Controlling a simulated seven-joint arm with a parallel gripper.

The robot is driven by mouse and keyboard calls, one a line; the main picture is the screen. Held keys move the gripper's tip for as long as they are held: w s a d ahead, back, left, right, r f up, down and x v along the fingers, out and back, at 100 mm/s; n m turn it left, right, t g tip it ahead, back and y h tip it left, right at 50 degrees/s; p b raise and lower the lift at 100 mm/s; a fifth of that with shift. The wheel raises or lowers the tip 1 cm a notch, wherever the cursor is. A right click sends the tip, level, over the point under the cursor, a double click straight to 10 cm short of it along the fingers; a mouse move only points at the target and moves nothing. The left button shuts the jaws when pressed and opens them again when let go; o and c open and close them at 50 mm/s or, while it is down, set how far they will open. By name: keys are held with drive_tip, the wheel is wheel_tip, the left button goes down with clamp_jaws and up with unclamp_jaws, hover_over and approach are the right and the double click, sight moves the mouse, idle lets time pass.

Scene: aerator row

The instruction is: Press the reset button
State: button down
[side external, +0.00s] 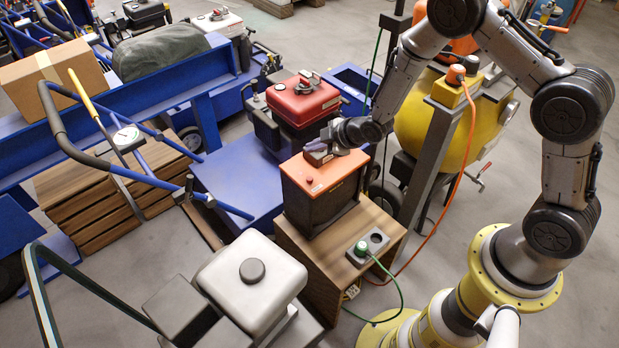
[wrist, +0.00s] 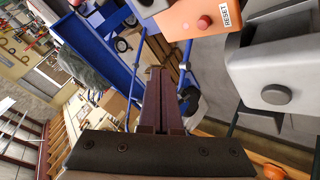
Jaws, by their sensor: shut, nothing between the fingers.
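The red button (side external: 309,181) sits near the front left of that top. In the wrist view the red button (wrist: 205,22) is at the upper right, beside a white RESET label (wrist: 226,14) on the orange panel (wrist: 180,20). My gripper (side external: 312,150) is at the back edge of the orange top, apart from the button. In the wrist view its dark fingers (wrist: 160,75) are together and empty, left of and below the button.
The box stands on a wooden cabinet (side external: 297,260) with a green plug (side external: 361,248). A red-topped engine (side external: 303,100) stands behind. A grey machine with a black cap (side external: 252,271) is in front. Blue frames (side external: 175,92) fill the left; a yellow tank (side external: 433,123) stands right.

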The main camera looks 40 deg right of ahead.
drive_tip(key=shift+f, duration=4.35)
drive_tip(key=shift+f, duration=0.2)
drive_tip(key=shift+f, duration=0.25)
drive_tip(key=shift+f, duration=0.45)
drive_tip(key=shift+r, duration=0.9)
drive_tip(key=shift+r, duration=2.5)
